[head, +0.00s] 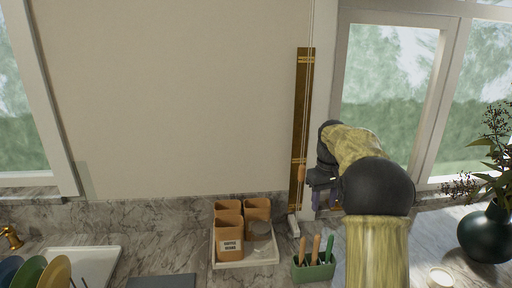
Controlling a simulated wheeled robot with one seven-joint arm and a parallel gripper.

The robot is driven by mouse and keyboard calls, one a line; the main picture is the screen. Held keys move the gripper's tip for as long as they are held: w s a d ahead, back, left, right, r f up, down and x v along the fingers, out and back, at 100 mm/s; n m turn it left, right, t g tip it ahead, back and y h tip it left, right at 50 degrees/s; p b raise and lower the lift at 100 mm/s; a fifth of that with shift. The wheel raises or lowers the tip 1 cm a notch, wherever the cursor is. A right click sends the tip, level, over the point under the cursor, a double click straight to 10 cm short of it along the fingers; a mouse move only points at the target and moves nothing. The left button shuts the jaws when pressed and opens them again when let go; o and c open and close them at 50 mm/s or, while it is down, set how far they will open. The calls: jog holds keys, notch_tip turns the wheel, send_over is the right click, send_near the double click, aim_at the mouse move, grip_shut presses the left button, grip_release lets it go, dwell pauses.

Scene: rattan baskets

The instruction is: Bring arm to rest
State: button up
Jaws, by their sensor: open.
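My gripper (322,203) is in the head view, right of centre, at the far end of my yellow and black arm. It hangs in front of the wall by the window frame, above the back of the marble counter (180,240). It is open, and I see nothing held in it. My own arm partly hides it, so its fingertips show only small and dark. The arm reaches up from the lower right edge of the picture and bends left at the black joint.
Below the gripper stands a green holder (313,272) with wooden-handled tools. Brown canisters sit on a white tray (246,265) to its left. A dark green vase (487,237) and a candle (440,277) stand at right. Plates (55,274) stand at far left.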

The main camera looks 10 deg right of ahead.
jog(key=s+a+f+t, duration=0.1)
jog(key=s+a+f, duration=0.3)
jog(key=s, duration=0.4)
jog(key=s+a+f+m, duration=0.1)
jog(key=s+a+f, duration=0.2)
jog(key=s, duration=0.6)
jog(key=s+a+f+m+t, duration=0.1)
jog(key=s+a+f, duration=0.3)
jog(key=s, duration=0.4)
jog(key=shift+s+a+f+t, duration=0.15)
jog(key=shift+a+f+t, duration=0.15)
jog(key=shift+a, duration=0.25)
